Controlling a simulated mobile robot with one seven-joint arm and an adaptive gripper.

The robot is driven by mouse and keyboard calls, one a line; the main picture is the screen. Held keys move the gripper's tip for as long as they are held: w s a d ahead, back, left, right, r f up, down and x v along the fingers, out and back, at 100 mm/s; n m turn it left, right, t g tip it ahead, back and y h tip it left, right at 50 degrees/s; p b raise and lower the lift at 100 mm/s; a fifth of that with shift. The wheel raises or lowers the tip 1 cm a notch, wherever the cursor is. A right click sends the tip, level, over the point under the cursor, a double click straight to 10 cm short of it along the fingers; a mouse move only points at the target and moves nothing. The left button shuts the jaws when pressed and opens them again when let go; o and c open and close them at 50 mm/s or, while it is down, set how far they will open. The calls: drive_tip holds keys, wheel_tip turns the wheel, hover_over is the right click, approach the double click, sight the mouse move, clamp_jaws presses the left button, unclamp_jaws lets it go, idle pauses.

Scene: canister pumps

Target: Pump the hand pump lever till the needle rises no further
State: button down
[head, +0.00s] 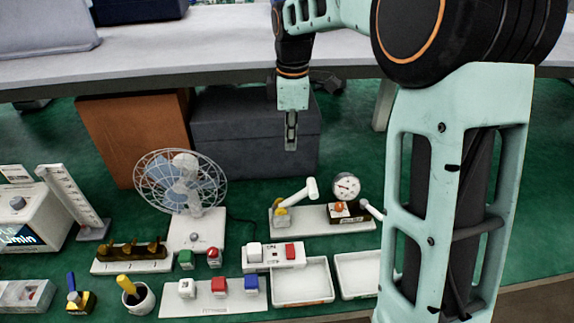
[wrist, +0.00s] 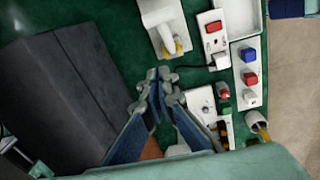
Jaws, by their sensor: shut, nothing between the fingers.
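The hand pump stands on a pale base plate (head: 322,223) right of centre in the head view. Its white lever (head: 299,194) slants up to the right from a yellow pivot (head: 281,214). A round white gauge (head: 346,187) stands at the right part of the plate; its needle is too small to read. My gripper (head: 291,146) is shut and empty, pointing down in front of the dark grey box, behind and above the pump. In the wrist view, the white lever (wrist: 160,14) is at the top, beyond my fingertips (wrist: 161,76) and apart from them. The gauge is not seen there.
A fan (head: 181,180) stands left of the pump. A dark grey box (head: 245,135) and a brown box (head: 130,130) are behind. A white power strip (head: 274,256), white trays (head: 303,283) and a block plate (head: 212,303) lie in front. Green mat is clear between gripper and pump.

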drive_tip(key=n, duration=0.1)
hover_over(302, 191)
drive_tip(key=a, duration=0.2)
drive_tip(key=shift+g, duration=0.4)
drive_tip(key=f, duration=1.1)
drive_tip(key=shift+a, duration=0.2)
drive_tip(key=shift+d+f+p, duration=0.3)
drive_tip(key=shift+d+f, duration=0.45)
drive_tip(key=shift+d, duration=0.05)
drive_tip(key=shift+d+f, duration=0.35)
drive_tip(key=shift+f, duration=0.15)
drive_tip(key=shift+d, duration=0.1)
